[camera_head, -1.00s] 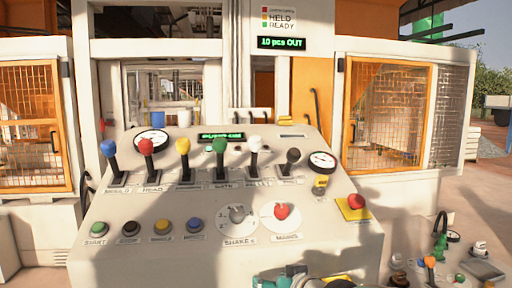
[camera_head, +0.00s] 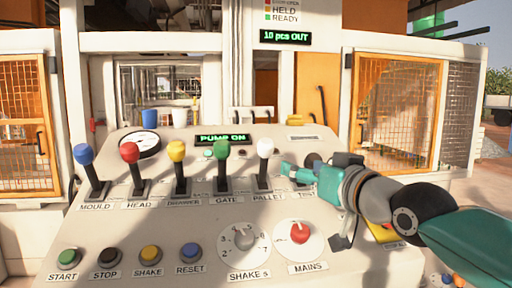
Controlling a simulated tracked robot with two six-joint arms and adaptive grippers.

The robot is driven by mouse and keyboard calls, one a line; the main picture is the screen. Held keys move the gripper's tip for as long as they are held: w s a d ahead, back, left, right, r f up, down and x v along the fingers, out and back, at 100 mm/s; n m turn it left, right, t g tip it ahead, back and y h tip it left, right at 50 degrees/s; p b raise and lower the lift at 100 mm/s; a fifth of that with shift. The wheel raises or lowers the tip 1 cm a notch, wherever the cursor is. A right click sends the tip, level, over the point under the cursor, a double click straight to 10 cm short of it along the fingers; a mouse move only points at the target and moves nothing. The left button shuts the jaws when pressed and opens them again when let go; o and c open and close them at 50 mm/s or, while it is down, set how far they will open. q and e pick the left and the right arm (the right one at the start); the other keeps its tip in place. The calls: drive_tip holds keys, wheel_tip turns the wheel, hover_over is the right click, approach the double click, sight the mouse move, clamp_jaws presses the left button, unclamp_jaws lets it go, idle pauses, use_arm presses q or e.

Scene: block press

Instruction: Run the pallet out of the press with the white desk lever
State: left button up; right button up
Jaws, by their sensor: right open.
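The white desk lever (camera_head: 264,150), labelled PALLET, stands upright in the row on the sloping desk (camera_head: 120,228). My right gripper (camera_head: 288,170) is open just to the right of the white lever, at about knob-to-shaft height. Its teal fingers point left toward the lever; a small gap seems to show, but contact is hard to judge. The press (camera_head: 160,85) stands behind the desk, its inside seen through a dark opening. I cannot make out the pallet. My left gripper is not in view.
The green GATE lever (camera_head: 221,150) is left of the white one, with yellow (camera_head: 177,152), red (camera_head: 130,153) and blue (camera_head: 84,154) levers farther left. A black knob (camera_head: 313,160) is partly hidden by my right gripper. The red MAINS knob (camera_head: 299,232) lies below.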

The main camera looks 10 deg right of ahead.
sight(270, 149)
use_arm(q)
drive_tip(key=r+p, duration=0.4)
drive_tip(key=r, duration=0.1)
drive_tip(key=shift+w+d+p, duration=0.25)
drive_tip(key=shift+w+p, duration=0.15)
use_arm(e)
drive_tip(key=x, duration=0.5)
drive_tip(key=r+x, duration=0.1)
drive_tip(key=x, duration=1)
drive_tip(key=shift+w+d+r, duration=0.15)
drive_tip(key=shift+w+r, duration=0.05)
drive_tip(key=shift+w, duration=0.15)
drive_tip(key=shift+c, duration=0.2)
clamp_jaws()
